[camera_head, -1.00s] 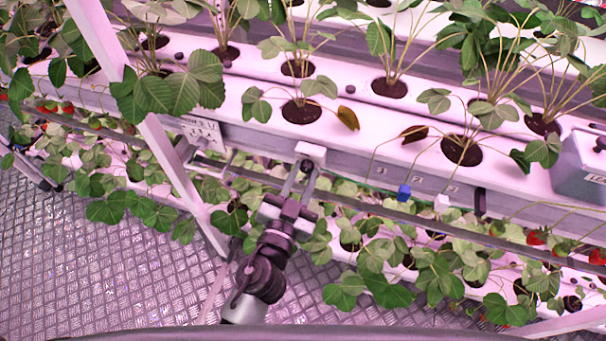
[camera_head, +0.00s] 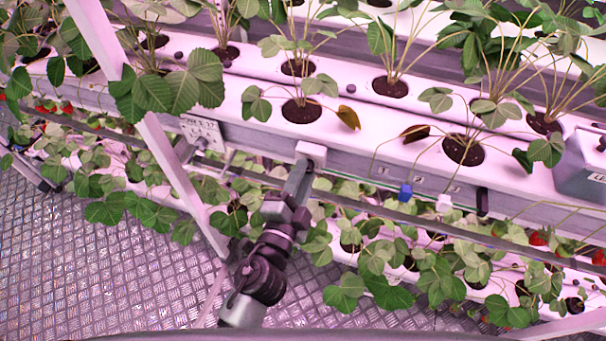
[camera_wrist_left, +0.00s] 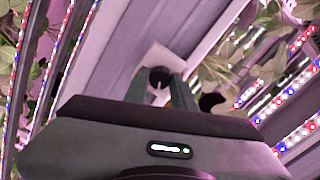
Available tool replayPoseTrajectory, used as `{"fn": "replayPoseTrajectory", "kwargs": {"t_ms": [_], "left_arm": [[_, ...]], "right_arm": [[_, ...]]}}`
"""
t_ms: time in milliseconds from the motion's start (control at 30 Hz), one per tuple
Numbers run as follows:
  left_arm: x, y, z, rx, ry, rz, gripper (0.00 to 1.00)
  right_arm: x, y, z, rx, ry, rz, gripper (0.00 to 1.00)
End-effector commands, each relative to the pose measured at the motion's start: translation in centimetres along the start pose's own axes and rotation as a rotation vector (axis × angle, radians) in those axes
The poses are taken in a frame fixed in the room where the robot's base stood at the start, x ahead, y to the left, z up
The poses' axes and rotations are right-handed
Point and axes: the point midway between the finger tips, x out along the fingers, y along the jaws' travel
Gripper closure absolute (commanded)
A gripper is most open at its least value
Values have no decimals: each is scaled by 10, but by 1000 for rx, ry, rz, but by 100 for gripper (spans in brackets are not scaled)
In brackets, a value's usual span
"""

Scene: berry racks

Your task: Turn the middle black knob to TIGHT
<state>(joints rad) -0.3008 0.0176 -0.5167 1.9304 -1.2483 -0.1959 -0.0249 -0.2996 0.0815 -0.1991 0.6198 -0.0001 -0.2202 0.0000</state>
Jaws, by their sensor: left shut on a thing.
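My left gripper (camera_head: 306,172) reaches up to a small white block (camera_head: 311,151) on the front face of the planting gutter. The left wrist view shows a round black knob (camera_wrist_left: 159,77) on the white block (camera_wrist_left: 163,58). The fingers of my left gripper (camera_wrist_left: 160,90) are shut on this knob, one on each side. The knob is hidden behind the fingers in the head view. I cannot read any mark for TIGHT. My right gripper is not in view.
A white panel (camera_head: 202,133) sits left on the gutter (camera_head: 240,134). A blue piece (camera_head: 405,191), a white piece (camera_head: 443,203) and a dark piece (camera_head: 482,201) hang to the right. A grey box (camera_head: 583,165) stands far right. A slanted post (camera_head: 172,165) is left of my arm.

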Motion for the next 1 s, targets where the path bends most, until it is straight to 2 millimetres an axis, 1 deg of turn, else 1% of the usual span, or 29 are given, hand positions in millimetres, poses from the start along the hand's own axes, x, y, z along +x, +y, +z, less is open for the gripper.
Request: {"fn": "replayPoseTrajectory", "kwargs": {"t_ms": [300, 600, 800, 1000], "left_arm": [[0, 0, 0, 302, 1, 1, 100], [0, 0, 0, 561, 2, 1, 100], [0, 0, 0, 686, 2, 1, 100], [0, 1, -1, 763, 2, 1, 100]], "right_arm": [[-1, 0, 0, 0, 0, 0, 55], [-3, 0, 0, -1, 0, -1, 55], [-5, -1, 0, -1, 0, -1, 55], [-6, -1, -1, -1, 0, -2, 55]]}}
